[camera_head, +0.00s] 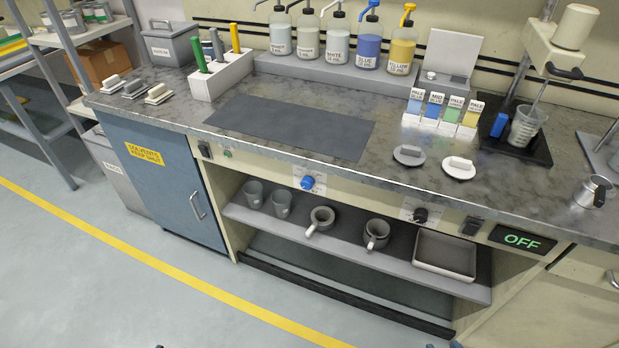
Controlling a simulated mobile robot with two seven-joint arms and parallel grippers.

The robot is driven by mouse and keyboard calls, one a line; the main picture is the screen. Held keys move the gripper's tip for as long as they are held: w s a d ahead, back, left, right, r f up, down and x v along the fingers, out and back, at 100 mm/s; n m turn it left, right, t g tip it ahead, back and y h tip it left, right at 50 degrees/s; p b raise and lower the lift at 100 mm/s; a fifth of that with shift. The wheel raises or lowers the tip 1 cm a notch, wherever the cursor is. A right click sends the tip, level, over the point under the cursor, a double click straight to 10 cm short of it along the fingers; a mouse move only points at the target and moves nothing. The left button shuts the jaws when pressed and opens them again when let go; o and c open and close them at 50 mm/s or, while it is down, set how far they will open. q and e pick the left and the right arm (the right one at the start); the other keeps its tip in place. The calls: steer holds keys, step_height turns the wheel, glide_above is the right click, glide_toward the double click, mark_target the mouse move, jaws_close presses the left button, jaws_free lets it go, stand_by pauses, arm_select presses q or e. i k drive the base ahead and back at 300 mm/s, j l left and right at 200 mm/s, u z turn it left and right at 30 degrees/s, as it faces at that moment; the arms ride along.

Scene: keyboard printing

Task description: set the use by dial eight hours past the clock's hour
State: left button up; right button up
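Two knobs sit on the front panel under the counter edge. A blue knob (307,182) is left of the middle, and a black knob (420,214) is further right. Each has a pale plate with markings around it, too small to read. I cannot tell which, if either, is the use by dial. No clock is visible in this view.
The counter (330,178) holds a dark mat (290,127), pump bottles (335,45), small labelled packets (433,106) and a mixer with a beaker (527,124). Cups and pans stand on the shelf (350,250) below. A display (522,240) reads OFF. The floor in front is clear.

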mark_target(307, 183)
steer(key=i+j+z, duration=0.25)
steer(key=j, duration=0.6)
steer(key=i+j+z, duration=0.2)
steer(key=j, duration=0.65)
steer(key=i+j+z, duration=0.25)
steer(key=j, duration=0.65)
steer(key=j+z, duration=0.25)
steer(key=j, duration=0.6)
steer(key=k, duration=0.1)
